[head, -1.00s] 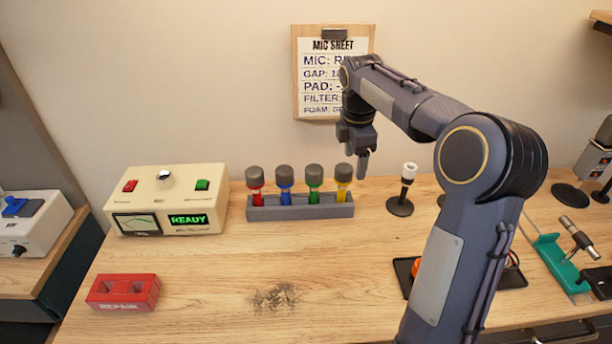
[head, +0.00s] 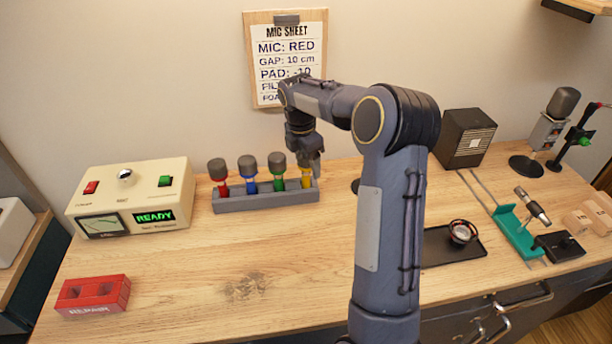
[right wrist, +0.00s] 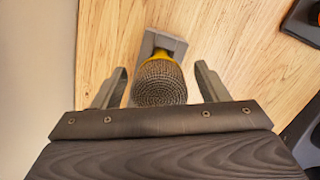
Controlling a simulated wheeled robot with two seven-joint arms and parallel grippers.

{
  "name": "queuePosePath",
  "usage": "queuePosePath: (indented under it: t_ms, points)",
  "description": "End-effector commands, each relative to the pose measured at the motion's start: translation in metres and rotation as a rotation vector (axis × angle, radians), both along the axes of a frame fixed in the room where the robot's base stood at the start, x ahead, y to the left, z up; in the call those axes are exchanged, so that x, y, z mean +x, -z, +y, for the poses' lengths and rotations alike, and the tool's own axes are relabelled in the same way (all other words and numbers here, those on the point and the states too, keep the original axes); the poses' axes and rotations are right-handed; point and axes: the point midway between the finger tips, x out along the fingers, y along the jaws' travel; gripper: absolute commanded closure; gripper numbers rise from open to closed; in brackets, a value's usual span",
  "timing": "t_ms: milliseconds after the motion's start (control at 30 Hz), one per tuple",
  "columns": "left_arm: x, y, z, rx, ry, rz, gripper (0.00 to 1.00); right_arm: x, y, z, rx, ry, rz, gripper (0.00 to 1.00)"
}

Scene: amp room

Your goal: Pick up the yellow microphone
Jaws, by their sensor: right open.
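The yellow microphone (head: 306,178) stands upright in the right-end slot of the grey rack (head: 262,202). Its dark mesh head is mostly hidden by my right gripper (head: 312,172) in the head view. In the right wrist view the mesh head (right wrist: 161,84) lies between the two open fingers (right wrist: 161,88), with a gap on each side and a bit of yellow collar showing beyond. My right gripper is open around the microphone and does not grip it. My left gripper is not in view.
Red (head: 218,172), blue (head: 248,170) and green (head: 277,166) microphones stand in the same rack, the green one close beside my gripper. A cream tester box (head: 132,198) is left of the rack. A red REPAIR block (head: 92,295) lies front left. The table's front middle is clear.

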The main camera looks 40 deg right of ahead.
Motion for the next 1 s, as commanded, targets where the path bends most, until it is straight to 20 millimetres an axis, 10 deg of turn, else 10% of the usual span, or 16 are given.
queuePosePath:
  t_ms: [133, 633, 1000]
  points:
    - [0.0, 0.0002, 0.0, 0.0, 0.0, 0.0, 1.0, 0.0001, -0.0002, -0.0001, 0.0, 0.0, 0.0, 0.34]
    - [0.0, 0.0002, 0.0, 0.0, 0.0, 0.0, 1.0, 0.0002, -0.0007, 0.0001, 0.0, 0.0, -0.001, 0.99]
    - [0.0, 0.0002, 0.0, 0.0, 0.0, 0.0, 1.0, 0.0008, -0.0045, 0.0, 0.0, 0.0, -0.004, 1.0]
